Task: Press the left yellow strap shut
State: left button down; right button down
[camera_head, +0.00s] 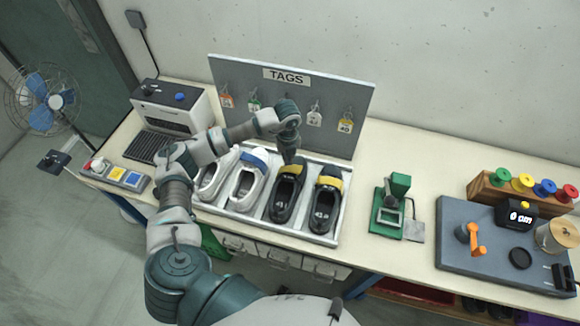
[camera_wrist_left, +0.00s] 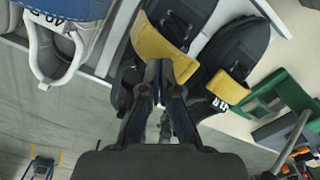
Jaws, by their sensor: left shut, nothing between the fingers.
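Two black shoes with yellow straps lie side by side in the shoe tray (camera_head: 337,228). The left black shoe (camera_head: 282,198) has the left yellow strap (camera_head: 292,169) across its upper part; this strap also shows in the left wrist view (camera_wrist_left: 160,52). The right black shoe (camera_head: 326,205) has its own yellow strap (camera_head: 329,182), lower right in the wrist view (camera_wrist_left: 226,87). My left gripper (camera_head: 291,158) is shut and empty, pointing down at the left yellow strap. In the wrist view its fingertips (camera_wrist_left: 160,68) overlap the strap's edge; I cannot tell whether they touch. My right gripper is out of view.
White shoes (camera_head: 213,178), one with a blue strap (camera_head: 255,157), fill the tray's left side. A tag board (camera_head: 350,88) stands close behind. A grey printer-like box (camera_head: 170,108) stands left.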

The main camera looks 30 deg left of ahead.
aim_at(288, 167)
dwell(0.4)
pick_arm(q)
jog(key=shift+f+b, duration=1.3)
jog(key=shift+f, duration=0.6)
jog(key=shift+r, duration=0.1)
notch_tip(288, 167, up, 9)
jog(key=p, duration=0.6)
